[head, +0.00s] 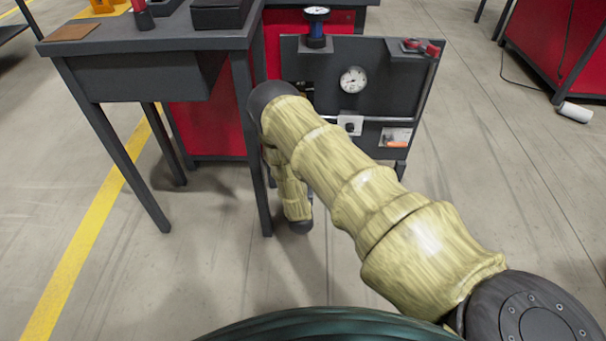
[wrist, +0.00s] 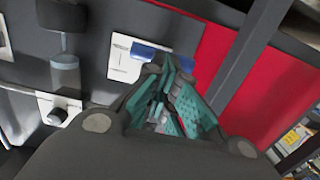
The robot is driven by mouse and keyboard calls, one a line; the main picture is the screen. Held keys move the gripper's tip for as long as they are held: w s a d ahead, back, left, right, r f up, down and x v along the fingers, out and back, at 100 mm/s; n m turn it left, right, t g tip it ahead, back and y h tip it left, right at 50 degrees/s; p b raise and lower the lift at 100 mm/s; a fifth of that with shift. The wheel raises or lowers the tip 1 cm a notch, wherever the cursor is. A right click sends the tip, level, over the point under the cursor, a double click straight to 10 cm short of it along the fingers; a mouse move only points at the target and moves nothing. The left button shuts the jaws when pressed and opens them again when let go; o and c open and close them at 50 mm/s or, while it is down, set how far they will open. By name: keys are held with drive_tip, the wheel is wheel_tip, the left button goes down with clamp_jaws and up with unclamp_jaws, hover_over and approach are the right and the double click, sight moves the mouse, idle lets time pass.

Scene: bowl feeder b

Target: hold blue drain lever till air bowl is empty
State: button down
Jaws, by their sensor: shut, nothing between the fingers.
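The blue drain lever (wrist: 148,53) shows in the wrist view on a white plate (wrist: 122,66) fixed to the dark panel. My gripper (wrist: 167,68) has teal-padded fingers that are shut with nothing between them. Its tips overlap the lever's lower edge in the picture, and I cannot tell whether they touch it. A clear bowl (wrist: 65,77), probably the air bowl, hangs left of the plate; its contents are too small to tell. In the head view my gripper, the lever and the bowl are hidden by my arm and the table.
In the head view a dark panel (head: 300,62) carries a round gauge (head: 353,80) and a red-handled part (head: 421,47). A dark table (head: 140,42) stands left of it, its legs close to my arm. A red panel (wrist: 225,45) borders the wrist view's right.

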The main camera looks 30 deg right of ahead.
drive_tip(key=shift+w+d+r, duration=0.15)
drive_tip(key=shift+r, duration=0.1)
idle(0.6)
drive_tip(key=r+p+v, duration=0.2)
drive_tip(key=p+v, duration=0.4)
drive_tip(key=v, duration=0.7)
drive_tip(key=shift+r, duration=0.15)
idle(0.8)
